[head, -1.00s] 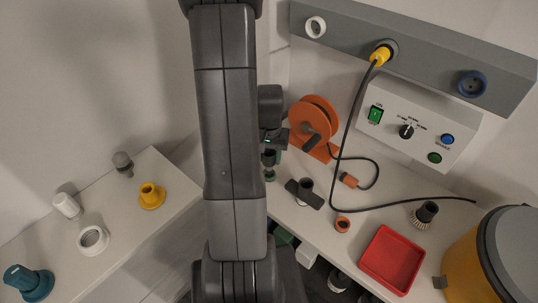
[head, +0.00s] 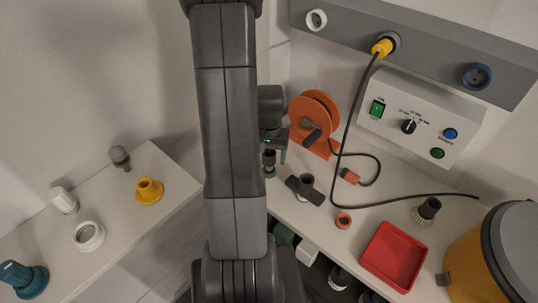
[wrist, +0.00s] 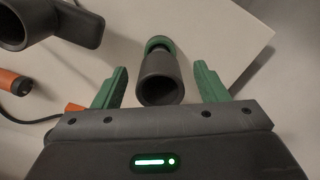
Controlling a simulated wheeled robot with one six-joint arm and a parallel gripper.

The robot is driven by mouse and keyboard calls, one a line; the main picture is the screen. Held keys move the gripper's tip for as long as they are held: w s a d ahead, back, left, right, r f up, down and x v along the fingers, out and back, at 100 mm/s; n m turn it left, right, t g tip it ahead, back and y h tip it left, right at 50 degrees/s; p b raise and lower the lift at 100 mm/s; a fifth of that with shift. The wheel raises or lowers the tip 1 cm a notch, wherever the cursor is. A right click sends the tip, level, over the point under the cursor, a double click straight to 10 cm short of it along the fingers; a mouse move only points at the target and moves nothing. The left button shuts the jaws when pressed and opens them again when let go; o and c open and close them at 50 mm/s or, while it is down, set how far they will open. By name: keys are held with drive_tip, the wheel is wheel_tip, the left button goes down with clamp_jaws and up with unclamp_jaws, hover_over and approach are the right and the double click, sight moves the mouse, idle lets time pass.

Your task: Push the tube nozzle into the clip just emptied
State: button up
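A dark grey tubular nozzle with a green ring (wrist: 158,80) stands between my fingers in the wrist view, its open end facing the camera. In the head view the nozzle (head: 269,170) is partly hidden beside my arm. My gripper (wrist: 162,72) is open, with one green finger on each side of the nozzle and a gap on both sides. In the head view my gripper (head: 276,156) is over the bench's left end, mostly behind my arm. I cannot tell which thing is the emptied clip.
A dark piece with a round opening and flat bar (head: 306,189) lies right of my gripper. An orange reel (head: 313,118), black cable, red tray (head: 393,256) and brush (head: 427,209) are on the bench. A yellow drum (head: 468,262) stands right. A side table (head: 120,220) holds several fittings.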

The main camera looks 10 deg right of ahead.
drive_tip(key=shift+r, duration=0.1)
wheel_tip(320, 180, up, 14)
drive_tip(key=shift+p, duration=0.3)
idle(0.3)
drive_tip(key=shift+f, duration=0.3)
wheel_tip(320, 180, down, 14)
drive_tip(key=shift+r+b, duration=0.2)
drive_tip(key=shift+b, duration=0.1)
drive_tip(key=shift+r, duration=0.3)
drive_tip(key=shift+f, duration=0.2)
idle(0.3)
